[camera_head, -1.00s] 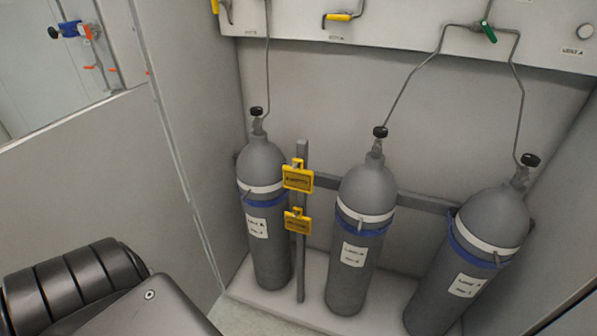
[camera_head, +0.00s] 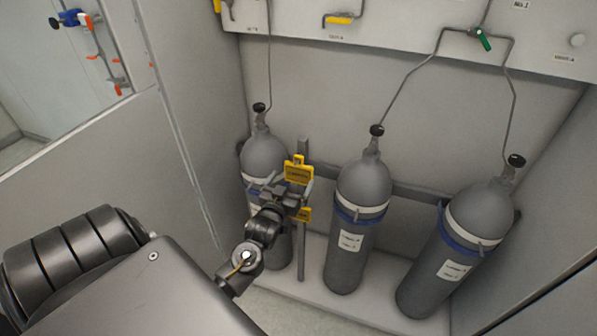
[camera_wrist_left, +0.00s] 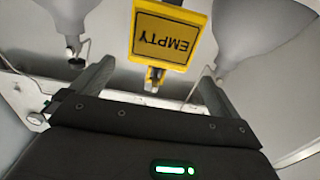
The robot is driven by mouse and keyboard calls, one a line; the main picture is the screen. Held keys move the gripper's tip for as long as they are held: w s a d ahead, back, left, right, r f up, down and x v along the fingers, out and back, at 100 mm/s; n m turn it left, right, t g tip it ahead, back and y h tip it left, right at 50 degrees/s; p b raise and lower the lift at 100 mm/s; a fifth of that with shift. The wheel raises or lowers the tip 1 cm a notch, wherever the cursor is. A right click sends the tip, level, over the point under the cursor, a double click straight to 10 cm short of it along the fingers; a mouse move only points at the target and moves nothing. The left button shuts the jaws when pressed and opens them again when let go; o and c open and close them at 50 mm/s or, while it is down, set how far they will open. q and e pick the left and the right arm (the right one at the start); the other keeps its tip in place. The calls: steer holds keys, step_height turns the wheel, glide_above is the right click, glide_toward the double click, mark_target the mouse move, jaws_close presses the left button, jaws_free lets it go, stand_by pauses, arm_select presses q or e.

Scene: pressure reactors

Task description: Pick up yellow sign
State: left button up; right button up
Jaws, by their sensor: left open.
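My left gripper (camera_head: 282,184) is open and empty, in front of the post around the height of the signs. In the left wrist view a yellow sign reading EMPTY (camera_wrist_left: 165,38) appears upside down, beyond and between my open fingers (camera_wrist_left: 157,77), apart from them. I cannot tell for sure which sign this is.
Grey gas cylinders stand to the left (camera_head: 264,158), in the middle (camera_head: 362,185) and to the right (camera_head: 480,218), on a pale plinth (camera_head: 318,275). Thin pipes run up from them to a wall panel (camera_head: 400,35). A side wall (camera_head: 195,110) bounds the left.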

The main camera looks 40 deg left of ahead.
mark_target(298, 168)
arm_select(q)
steer(key=x, duration=0.4)
steer(key=shift+w+a+r+p, duration=0.1)
steer(key=shift+w+p, duration=0.1)
steer(key=shift+p, duration=0.3)
steer(key=p+x, duration=0.1)
steer(key=x, duration=0.2)
steer(key=shift+w+a, duration=0.1)
steer(key=shift+w, duration=0.25)
steer(key=shift+w+a+p, duration=0.2)
steer(key=shift+w+p, duration=0.1)
steer(key=shift+w, duration=0.15)
steer(key=c, duration=0.7)
steer(key=shift+c, duration=0.2)
